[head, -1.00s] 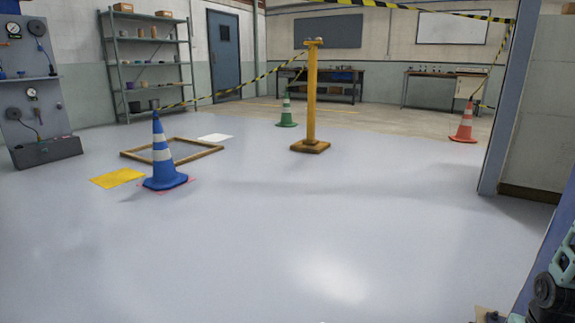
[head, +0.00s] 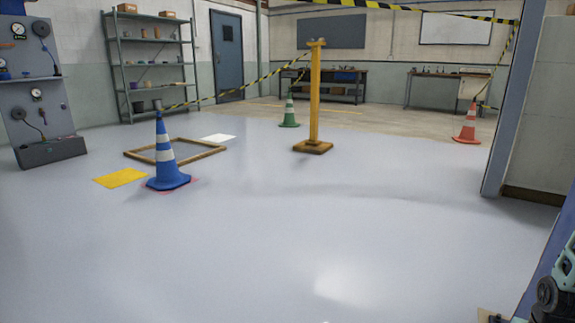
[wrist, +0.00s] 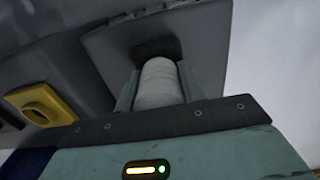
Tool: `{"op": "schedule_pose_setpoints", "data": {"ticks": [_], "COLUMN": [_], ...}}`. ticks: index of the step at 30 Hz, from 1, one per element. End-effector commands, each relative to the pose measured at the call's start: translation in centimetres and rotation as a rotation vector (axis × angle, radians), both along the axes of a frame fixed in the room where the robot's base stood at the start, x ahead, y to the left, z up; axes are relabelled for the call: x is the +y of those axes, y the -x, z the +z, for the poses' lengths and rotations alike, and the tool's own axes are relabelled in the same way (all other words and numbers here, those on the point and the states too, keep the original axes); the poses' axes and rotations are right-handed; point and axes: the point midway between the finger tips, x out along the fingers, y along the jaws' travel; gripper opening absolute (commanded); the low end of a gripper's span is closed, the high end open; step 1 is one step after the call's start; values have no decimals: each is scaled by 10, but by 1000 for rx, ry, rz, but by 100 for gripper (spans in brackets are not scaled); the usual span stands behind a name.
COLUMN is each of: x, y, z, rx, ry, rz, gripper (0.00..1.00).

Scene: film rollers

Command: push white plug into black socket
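In the wrist view, a white cylindrical plug (wrist: 160,86) stands between the two teal fingers of my gripper (wrist: 158,88), which are shut on its sides. Its far end meets a black socket (wrist: 158,48) on a dark grey plate. The end is hidden by the black rim, so I cannot tell how deep it sits, or whether it only touches. In the head view neither plug nor socket can be made out; only teal and black parts of my arm show at the bottom right corner.
A yellow socket-like fitting (wrist: 40,104) is left of the plug in the wrist view. In the head view, a blue cone (head: 165,160), a wooden floor frame (head: 205,155) and a yellow post (head: 314,100) stand on the floor. The near floor is clear.

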Motion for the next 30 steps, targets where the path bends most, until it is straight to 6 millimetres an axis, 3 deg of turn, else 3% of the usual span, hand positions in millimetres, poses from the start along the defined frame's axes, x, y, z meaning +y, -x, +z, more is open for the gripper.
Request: {"op": "schedule_pose_setpoints", "data": {"ticks": [30], "x": [0], "y": [0], "z": [36], "rx": [0], "ry": [0], "rz": [0], "gripper": [3]}}
